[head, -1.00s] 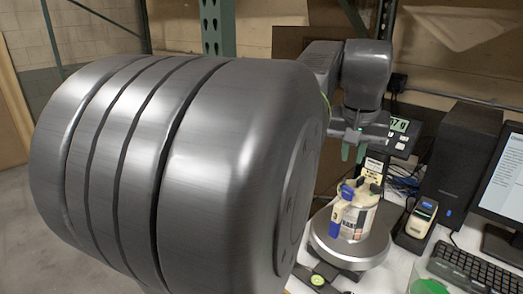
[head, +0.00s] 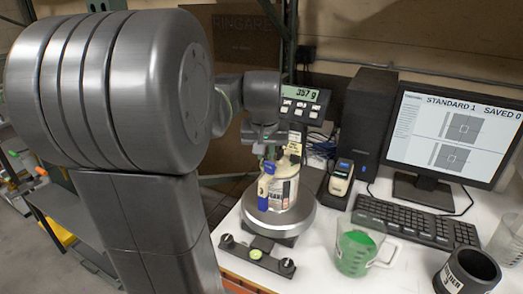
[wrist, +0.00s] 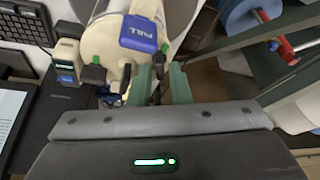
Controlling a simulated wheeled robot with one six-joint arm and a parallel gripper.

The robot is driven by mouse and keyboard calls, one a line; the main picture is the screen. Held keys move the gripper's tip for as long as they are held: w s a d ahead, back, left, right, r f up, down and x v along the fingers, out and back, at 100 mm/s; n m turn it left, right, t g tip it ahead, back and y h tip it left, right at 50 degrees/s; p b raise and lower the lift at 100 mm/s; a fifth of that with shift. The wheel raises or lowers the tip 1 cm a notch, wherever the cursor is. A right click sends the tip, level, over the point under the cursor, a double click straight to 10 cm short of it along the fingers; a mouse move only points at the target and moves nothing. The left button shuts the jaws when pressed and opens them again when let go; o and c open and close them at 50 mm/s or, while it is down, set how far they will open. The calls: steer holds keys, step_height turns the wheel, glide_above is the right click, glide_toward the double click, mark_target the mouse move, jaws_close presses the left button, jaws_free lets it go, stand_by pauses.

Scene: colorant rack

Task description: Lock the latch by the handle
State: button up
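A white labelled container (head: 284,188) with a cream lid stands upright on the round scale plate (head: 300,222). A blue part (head: 264,186) hangs on its near left side. In the wrist view the container's cream top (wrist: 100,40) carries a blue tab (wrist: 138,33) marked PULL. Small black parts lie below the tab, and which one is the latch handle I cannot tell. My gripper (wrist: 160,72) has two green fingers apart, with a gap between them, close beside the cream top. In the head view my gripper (head: 268,148) is just behind the container's top, partly hidden.
The scale display (head: 302,95) reads about 357 g. A handheld device (head: 341,180), computer tower (head: 368,120), monitor (head: 450,135) and keyboard (head: 415,222) stand to the right. A beaker of green liquid (head: 357,250) and a dark mug (head: 468,275) stand at the front right.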

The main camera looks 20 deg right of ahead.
steer(key=shift+f, duration=0.3)
jaws_close()
steer(key=shift+w+m+g+h+b, duration=0.15)
steer(key=shift+m+g+h+b, duration=0.35)
steer(key=shift+m, duration=1.3)
jaws_free()
